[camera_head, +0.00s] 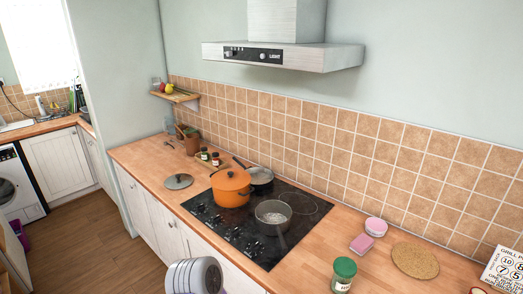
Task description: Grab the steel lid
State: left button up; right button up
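The steel lid (179,182) is a round grey disc with a small knob. It lies on the wooden counter left of the black hob, near the counter's front edge. Neither of my grippers shows in the head view, so I cannot see whether they are open or shut. A pale grey, ribbed rounded part at the bottom edge looks like a piece of my own arm, well below and apart from the lid.
An orange pot (231,187), a dark pan (260,174) and a grey saucepan (273,216) stand on the hob (240,235). Small jars (205,155) stand behind the lid. Counter around the lid is mostly clear.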

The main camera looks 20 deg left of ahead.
aim_at(180, 181)
jog(key=u, duration=2)
jog(key=i, duration=0.7)
jog(key=u, duration=0.7)
jog(key=i, duration=1.2)
jog(key=z, duration=0.9)
jog(key=i, duration=0.35)
jog(key=z, duration=0.2)
